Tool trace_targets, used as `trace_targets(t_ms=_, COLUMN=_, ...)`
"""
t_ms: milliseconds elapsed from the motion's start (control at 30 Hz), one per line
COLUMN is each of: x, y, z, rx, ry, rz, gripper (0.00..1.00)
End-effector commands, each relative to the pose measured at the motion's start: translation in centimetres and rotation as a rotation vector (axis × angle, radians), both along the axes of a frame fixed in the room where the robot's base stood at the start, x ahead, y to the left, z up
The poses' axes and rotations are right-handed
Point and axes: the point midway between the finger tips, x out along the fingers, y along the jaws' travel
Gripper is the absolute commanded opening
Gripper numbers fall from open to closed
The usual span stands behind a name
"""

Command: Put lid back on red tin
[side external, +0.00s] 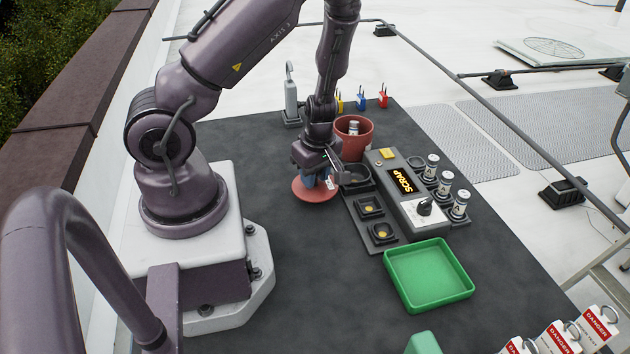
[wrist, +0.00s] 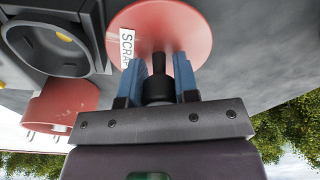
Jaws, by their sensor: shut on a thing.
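The red round lid (side external: 316,192) is in the side external view, left of the black socket tray, low over the dark mat. A white label reading "SCRAP", partly cut off, shows on it in the wrist view (wrist: 127,48). My gripper (wrist: 160,82) has its blue fingers shut on the lid's dark knob (wrist: 158,66). The red tin (side external: 352,138) stands open behind and to the right of my gripper, with a pale cylinder inside. The tin also shows at the left of the wrist view (wrist: 62,105). I cannot tell whether the lid touches the mat.
A black socket tray (side external: 368,222) and a grey "SCRAP" display unit (side external: 408,190) stand right of the lid. Several white cylinders (side external: 445,183) stand along the unit. A green tray (side external: 428,275) lies in front. Coloured padlocks (side external: 361,100) stand behind the tin.

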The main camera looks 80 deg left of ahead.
Motion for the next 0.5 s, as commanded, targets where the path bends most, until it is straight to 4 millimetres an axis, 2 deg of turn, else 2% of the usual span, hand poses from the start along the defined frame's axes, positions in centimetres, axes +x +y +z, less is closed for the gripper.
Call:
trace_targets(t_ms=133, x=0.0, y=0.0, z=-1.4, rx=0.000, ry=0.001, rz=0.003, gripper=0.01)
trace_targets(t_ms=500, x=0.0, y=0.0, z=-1.8, rx=0.000, ry=0.001, rz=0.000, gripper=0.01)
